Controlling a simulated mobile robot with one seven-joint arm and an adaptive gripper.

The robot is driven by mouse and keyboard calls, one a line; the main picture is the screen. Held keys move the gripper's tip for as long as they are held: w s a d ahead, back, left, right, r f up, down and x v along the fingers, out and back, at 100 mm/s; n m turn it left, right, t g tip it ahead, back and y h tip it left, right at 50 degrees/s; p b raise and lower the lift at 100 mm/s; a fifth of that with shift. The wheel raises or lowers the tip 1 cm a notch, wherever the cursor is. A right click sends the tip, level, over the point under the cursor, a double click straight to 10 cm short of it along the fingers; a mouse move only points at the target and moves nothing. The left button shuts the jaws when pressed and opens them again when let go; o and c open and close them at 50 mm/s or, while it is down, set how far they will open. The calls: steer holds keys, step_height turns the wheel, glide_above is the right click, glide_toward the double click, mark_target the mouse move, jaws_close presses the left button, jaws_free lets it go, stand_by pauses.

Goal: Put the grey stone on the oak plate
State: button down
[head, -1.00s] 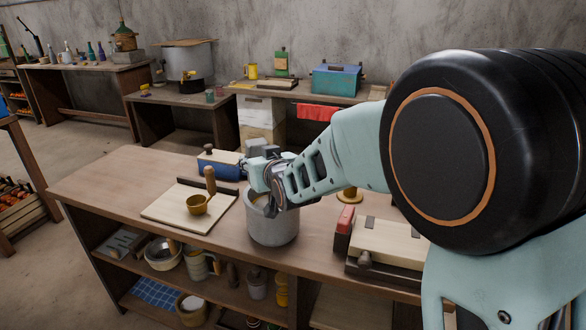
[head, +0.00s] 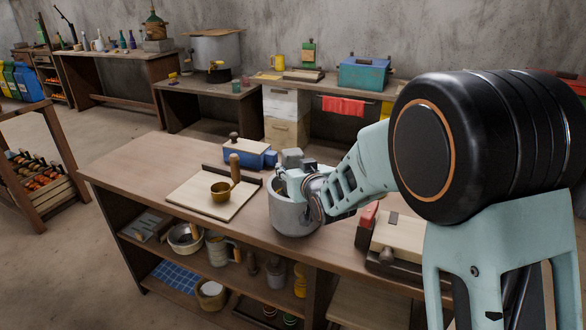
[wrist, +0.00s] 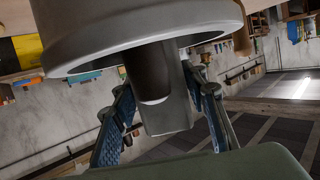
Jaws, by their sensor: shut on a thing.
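A large grey round body, which I take for the grey stone (head: 293,216), shows at the middle of the bench in the head view. In the wrist view it fills the top (wrist: 135,25), and a dark stub (wrist: 150,70) projects from it between my fingers. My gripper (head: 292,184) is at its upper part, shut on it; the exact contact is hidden. I cannot tell whether its base touches the bench. A pale wooden board (head: 195,198) lies to its left and another pale wooden plate (head: 398,234) on a dark base to its right. I cannot tell which is the oak plate.
A brass cup with a wooden handle (head: 221,191) is on the left board. A blue box-like tool (head: 249,156) stands behind it. A red block (head: 368,215) is beside the right plate. The bench top's left end (head: 135,165) is clear.

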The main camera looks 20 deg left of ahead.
steer(key=c, duration=1.2)
jaws_free()
steer(key=shift+r, duration=0.15)
steer(key=v, duration=1.2)
